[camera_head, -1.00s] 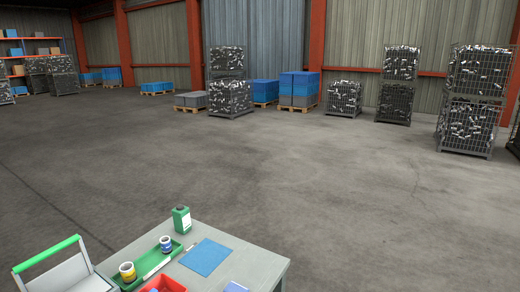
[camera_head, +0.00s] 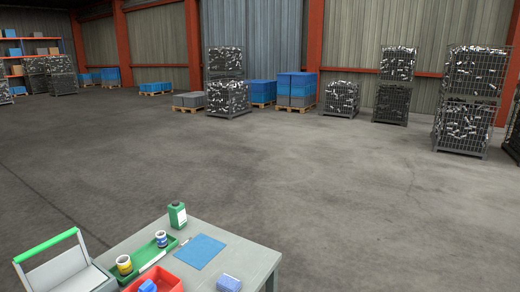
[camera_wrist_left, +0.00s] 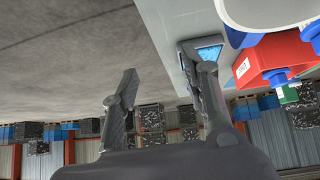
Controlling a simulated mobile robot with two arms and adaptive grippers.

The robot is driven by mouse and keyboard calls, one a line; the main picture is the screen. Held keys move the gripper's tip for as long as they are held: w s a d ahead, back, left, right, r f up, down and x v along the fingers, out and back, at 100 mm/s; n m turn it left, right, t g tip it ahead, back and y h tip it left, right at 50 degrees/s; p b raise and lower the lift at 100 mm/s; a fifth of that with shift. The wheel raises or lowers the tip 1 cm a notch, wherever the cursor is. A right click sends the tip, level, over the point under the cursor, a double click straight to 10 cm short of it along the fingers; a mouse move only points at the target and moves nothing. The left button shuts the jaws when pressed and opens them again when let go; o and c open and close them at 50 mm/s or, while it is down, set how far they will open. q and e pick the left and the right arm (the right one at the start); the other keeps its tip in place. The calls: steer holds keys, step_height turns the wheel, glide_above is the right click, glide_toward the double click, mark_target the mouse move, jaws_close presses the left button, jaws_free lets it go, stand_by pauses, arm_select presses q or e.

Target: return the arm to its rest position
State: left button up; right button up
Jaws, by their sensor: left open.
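My left gripper (camera_wrist_left: 158,62) shows in the left wrist view with its two dark fingers spread apart and nothing between them. The right finger lies across the grey table top (camera_wrist_left: 192,22) in the picture; whether it touches cannot be told. A red bin (camera_wrist_left: 268,60) is to the right of that finger. Neither gripper shows in the head view. There the grey table (camera_head: 236,257) stands at the bottom with the red bin (camera_head: 168,282) at its front edge.
The table holds a green tray (camera_head: 143,258) with two cans, a green bottle (camera_head: 177,216), a blue mat (camera_head: 200,251) and a blue item (camera_head: 229,283). A green-handled cart (camera_head: 62,270) stands left. Open floor (camera_head: 300,180) lies beyond, with wire cages (camera_head: 228,97) along the wall.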

arm_select(q)
steer(key=s+d+f+n+g+y, duration=0.1)
steer(key=s+d+n+g+y, duration=0.15)
steer(key=s, duration=0.35)
steer(key=s+d+f+n+g+y, duration=0.1)
steer(key=s+d+n+y, duration=0.1)
steer(key=s+d, duration=0.3)
step_height(320, 180, down, 25)
steer(key=s+a, duration=0.1)
steer(key=s, duration=0.1)
steer(key=s+a+f+g, duration=0.2)
steer(key=s+a+f, duration=0.1)
steer(key=s+f, duration=1.4)
steer(key=shift+s+f+m, duration=0.15)
steer(key=shift+f+m, duration=0.1)
steer(key=shift+m, duration=0.1)
